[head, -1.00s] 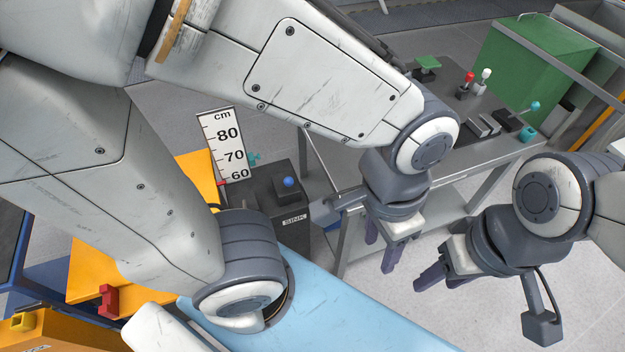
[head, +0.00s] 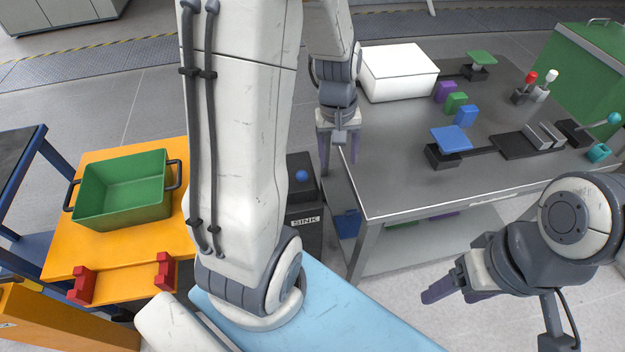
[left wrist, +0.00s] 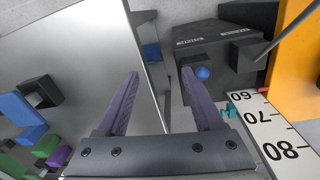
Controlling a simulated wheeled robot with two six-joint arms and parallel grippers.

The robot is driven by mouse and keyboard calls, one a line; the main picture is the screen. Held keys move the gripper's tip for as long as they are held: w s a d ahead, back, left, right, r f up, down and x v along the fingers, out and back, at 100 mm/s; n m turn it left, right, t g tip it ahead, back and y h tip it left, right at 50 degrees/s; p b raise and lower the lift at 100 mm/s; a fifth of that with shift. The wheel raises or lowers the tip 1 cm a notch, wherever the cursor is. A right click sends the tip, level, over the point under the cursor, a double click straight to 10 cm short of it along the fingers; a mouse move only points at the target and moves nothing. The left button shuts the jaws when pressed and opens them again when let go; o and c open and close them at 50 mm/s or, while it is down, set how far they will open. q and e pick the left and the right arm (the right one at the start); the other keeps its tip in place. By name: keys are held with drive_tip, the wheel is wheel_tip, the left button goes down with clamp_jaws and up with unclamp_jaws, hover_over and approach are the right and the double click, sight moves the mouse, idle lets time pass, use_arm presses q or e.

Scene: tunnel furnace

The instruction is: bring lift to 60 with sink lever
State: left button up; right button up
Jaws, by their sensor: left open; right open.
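The dark box labelled SINK (head: 305,219) stands just right of my left upper arm, with the blue ball of its lever (head: 302,175) on top. In the left wrist view the blue ball (left wrist: 203,73) lies just beyond the right fingertip. My left gripper (head: 340,165) is open and empty, right of the ball at the table corner. The scale (left wrist: 275,135) shows 60, 70 and 80 in the left wrist view; my arm hides it in the head view. The orange lift platform (head: 66,245) is at the left. My right gripper (head: 458,294) is open and empty at lower right.
A green crate (head: 125,190) sits on the platform. The metal table (head: 400,170) holds a white box (head: 398,72), coloured blocks and other levers. A teal part (left wrist: 232,112) is beside the scale. My left fingers are close to the table's corner.

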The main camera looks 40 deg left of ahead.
sight(301, 172)
use_arm(q)
drive_tip(key=a+f+n, duration=0.1)
drive_tip(key=a+f, duration=0.1)
drive_tip(key=a, duration=0.1)
drive_tip(key=a+f+n+b, duration=0.1)
drive_tip(key=a+f+n, duration=0.1)
drive_tip(key=a, duration=0.1)
drive_tip(key=s+a+f+n+b, duration=0.1)
drive_tip(key=a+f, duration=0.2)
drive_tip(key=a, duration=0.1)
drive_tip(key=shift+f+n, duration=0.1)
drive_tip(key=shift+n, duration=0.2)
drive_tip(key=shift+a+f, duration=0.15)
drive_tip(key=shift+f, duration=0.2)
wheel_tip(301, 172, down, 9)
drive_tip(key=b, duration=0.3)
drive_tip(key=shift+w+d+f, duration=0.2)
drive_tip(key=shift+w, duration=0.15)
use_arm(e)
wheel_tip(301, 172, down, 6)
drive_tip(key=shift+f, duration=0.2)
use_arm(q)
clamp_jaws()
